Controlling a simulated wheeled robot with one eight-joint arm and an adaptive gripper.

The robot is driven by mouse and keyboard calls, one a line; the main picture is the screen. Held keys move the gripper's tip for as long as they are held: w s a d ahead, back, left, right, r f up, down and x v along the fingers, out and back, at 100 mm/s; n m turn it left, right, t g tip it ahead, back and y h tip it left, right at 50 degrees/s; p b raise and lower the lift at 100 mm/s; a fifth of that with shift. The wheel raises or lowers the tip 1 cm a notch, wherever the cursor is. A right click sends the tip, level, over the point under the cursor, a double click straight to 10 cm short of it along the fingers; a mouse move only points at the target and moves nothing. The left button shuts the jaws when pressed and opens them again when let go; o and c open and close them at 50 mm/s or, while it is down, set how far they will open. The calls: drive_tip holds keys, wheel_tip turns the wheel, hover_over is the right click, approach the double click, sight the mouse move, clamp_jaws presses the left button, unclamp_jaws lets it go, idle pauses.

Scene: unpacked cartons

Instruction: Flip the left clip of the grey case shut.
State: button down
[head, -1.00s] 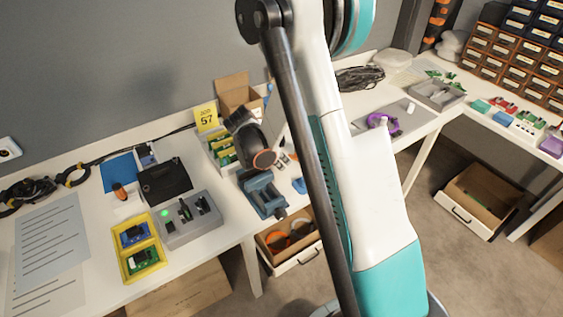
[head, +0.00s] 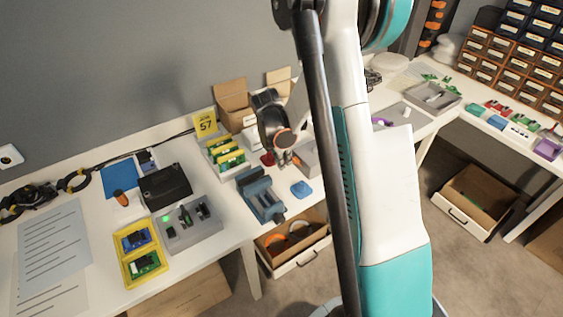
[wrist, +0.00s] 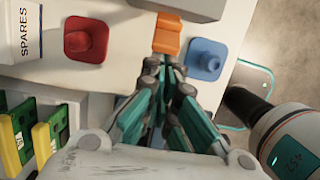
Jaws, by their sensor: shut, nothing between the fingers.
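The grey case (wrist: 182,7) shows only as a grey edge at the top of the wrist view. An orange clip (wrist: 168,34) extends from that edge toward my gripper, apparently folded out; I cannot tell whether it is the left one. My gripper (wrist: 167,66) is shut and empty, its fingertips just short of the clip's near end. Whether they touch it is unclear. In the head view my gripper (head: 284,157) is over the bench beside a grey box (head: 308,160), probably the case, partly hidden by my arm.
A red knob-like piece (wrist: 86,40) lies left of the clip and a blue one (wrist: 206,59) close on its right. A blue vise (head: 262,196) stands at the bench's front edge. Yellow-and-green boards in a tray (head: 222,172) and open cardboard boxes (head: 233,97) stand nearby.

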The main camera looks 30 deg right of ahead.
drive_tip(key=shift+d+r+y+p, duration=0.25)
drive_tip(key=shift+d+r+y, duration=0.3)
drive_tip(key=shift+d+y, duration=0.15)
drive_tip(key=shift+d+r+y+p, duration=0.2)
drive_tip(key=shift+d+r+y, duration=0.4)
drive_tip(key=shift+d, duration=0.15)
drive_tip(key=shift+r, duration=0.1)
drive_tip(key=shift+r+p, duration=0.45)
drive_tip(key=shift+r, duration=0.2)
